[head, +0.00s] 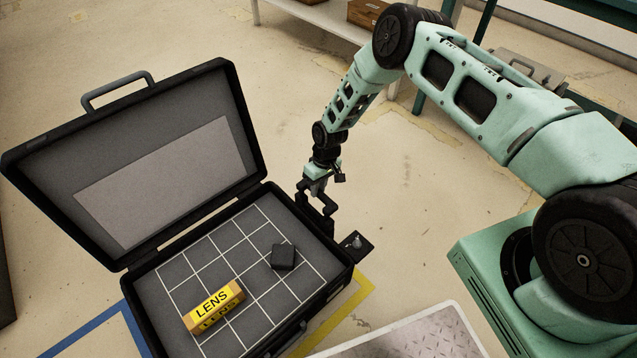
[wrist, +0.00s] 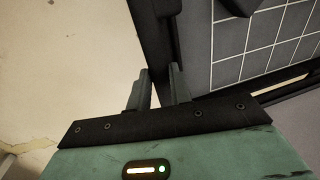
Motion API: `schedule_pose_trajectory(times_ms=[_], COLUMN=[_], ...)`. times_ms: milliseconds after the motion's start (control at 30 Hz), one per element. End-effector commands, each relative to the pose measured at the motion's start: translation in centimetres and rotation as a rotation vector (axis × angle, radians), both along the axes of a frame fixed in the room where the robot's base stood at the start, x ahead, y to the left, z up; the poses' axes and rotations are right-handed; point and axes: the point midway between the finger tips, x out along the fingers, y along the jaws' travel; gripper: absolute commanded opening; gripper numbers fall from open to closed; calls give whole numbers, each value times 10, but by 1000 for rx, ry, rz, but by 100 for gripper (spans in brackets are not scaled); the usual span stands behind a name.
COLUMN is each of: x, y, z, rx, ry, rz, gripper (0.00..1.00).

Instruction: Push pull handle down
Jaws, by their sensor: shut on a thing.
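An open black case (head: 322,287) lies on the floor, its lid (head: 245,130) tilted up at the back left. A grey carrying handle (head: 117,90) stands on the lid's top edge. My gripper (head: 315,205) is at the case's back right side. In the wrist view, my gripper's fingers (wrist: 159,88) straddle a narrow dark part along the case's edge (wrist: 152,40) and are shut on it. I cannot tell whether this part is the pull handle or the case wall. A small dark bracket with a knob (head: 356,243) sticks out from the case's right side.
A yellow LENS box (head: 213,308) and a small black block (head: 283,257) lie on the case's gridded floor. A metal plate (head: 400,338) is at the front. A shelf (head: 318,14) stands at the back. Bare floor lies right of the case.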

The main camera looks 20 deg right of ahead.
Motion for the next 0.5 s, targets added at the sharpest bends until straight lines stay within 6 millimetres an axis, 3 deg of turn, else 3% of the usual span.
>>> schedule_pose_trajectory(times_ms=[33, 133, 500], x=[0, 0, 0], y=[0, 0, 0], z=[-15, -25, -36], rx=[0, 0, 0], ry=[1, 1, -1], rz=[0, 0, 1], gripper=[0, 0, 0])
